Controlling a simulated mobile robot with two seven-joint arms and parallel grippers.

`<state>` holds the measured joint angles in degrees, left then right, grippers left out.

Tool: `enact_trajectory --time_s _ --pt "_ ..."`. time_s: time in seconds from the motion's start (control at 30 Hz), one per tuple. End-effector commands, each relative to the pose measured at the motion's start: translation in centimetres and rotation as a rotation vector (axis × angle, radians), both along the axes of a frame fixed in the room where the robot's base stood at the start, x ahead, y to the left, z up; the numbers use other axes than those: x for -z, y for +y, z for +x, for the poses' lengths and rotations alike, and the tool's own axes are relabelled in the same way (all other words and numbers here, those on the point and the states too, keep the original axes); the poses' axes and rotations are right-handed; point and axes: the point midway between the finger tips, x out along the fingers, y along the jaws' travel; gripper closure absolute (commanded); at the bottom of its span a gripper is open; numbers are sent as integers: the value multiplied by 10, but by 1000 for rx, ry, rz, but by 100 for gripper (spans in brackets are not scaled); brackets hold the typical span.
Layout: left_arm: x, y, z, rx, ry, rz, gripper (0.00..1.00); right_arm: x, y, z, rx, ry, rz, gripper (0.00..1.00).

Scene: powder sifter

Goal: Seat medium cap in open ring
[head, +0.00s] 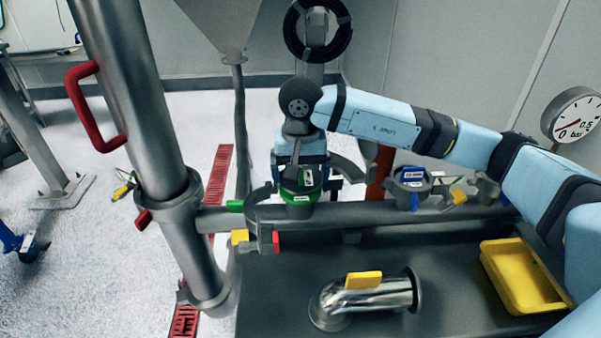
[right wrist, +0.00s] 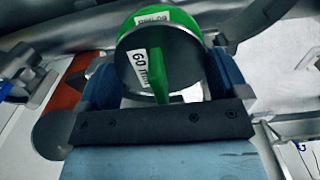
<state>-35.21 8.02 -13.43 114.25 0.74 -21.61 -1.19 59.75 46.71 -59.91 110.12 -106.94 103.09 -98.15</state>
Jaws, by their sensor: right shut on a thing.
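My right gripper (head: 300,178) points down at the horizontal pipe and is shut on the green-rimmed medium cap (head: 297,197). In the right wrist view the cap (right wrist: 135,48) has a dark round face, a green handle and "60 mm" labels, and sits between my blue fingers (right wrist: 160,88). The open ring (head: 257,212) is a grey metal clamp on the pipe, just left of the cap, with green, yellow and red tabs. The cap overlaps the ring's area in the head view; I cannot tell whether it is inside or above it. My left gripper is not in view.
A blue-labelled cap (head: 411,175) sits in another clamp further right on the pipe (head: 390,218). A yellow tray (head: 522,277) and a shiny elbow pipe (head: 362,298) lie on the dark table (head: 440,310). A thick steel column (head: 130,90) stands at left.

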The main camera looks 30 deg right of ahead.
Motion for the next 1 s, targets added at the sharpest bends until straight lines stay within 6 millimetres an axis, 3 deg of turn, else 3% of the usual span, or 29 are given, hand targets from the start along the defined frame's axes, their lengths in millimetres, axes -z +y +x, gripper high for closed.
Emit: enact_trajectory --time_s 1.0 --pt "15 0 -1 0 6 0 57 0 1 1 0 -1 0 36"
